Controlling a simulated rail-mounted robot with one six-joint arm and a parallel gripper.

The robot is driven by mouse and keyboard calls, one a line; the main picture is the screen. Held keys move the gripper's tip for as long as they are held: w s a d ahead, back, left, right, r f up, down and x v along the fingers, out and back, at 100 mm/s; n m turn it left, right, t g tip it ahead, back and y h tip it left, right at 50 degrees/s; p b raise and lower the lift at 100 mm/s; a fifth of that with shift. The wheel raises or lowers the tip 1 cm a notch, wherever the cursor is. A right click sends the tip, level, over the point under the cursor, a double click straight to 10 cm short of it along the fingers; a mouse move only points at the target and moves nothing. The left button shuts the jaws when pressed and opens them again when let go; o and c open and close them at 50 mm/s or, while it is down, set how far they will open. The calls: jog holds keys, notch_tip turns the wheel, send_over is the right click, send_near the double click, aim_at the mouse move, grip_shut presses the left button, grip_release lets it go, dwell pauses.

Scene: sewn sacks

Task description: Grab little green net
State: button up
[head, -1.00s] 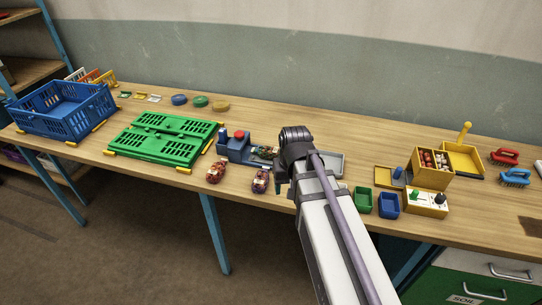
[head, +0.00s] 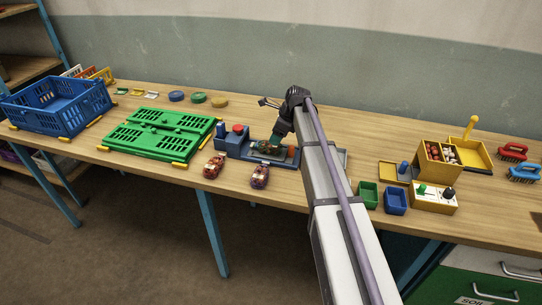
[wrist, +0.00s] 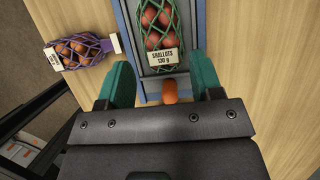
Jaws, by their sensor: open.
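The little green net (wrist: 158,30) holds reddish shallots and has a white label reading "SHALLOTS 130 g". It lies on the grey plate of a blue device (wrist: 126,28), and its top end runs out of the wrist view. In the head view the net (head: 268,147) shows on the device beside my arm. My gripper (wrist: 160,84) is open and empty, its two teal fingers spread short of the net's labelled end. An orange part (wrist: 170,90) of the device shows between the fingers. In the head view my gripper (head: 282,128) points down by the device, one finger hidden.
A purple net of shallots (wrist: 82,50) lies left of the device, and a red net (head: 214,166) lies farther left. A green folded crate (head: 155,136) and blue crate (head: 60,104) stand left. Small green and blue bins (head: 395,201) stand right.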

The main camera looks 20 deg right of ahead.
aim_at(272, 146)
jog(key=shift+w+a+f, duration=0.15)
jog(key=shift+f, duration=0.4)
jog(key=b+x, duration=0.5)
jog(key=shift+f, duration=0.3)
jog(key=shift+r, duration=0.25)
jog(key=c, duration=0.6)
jog(key=shift+c, duration=0.2)
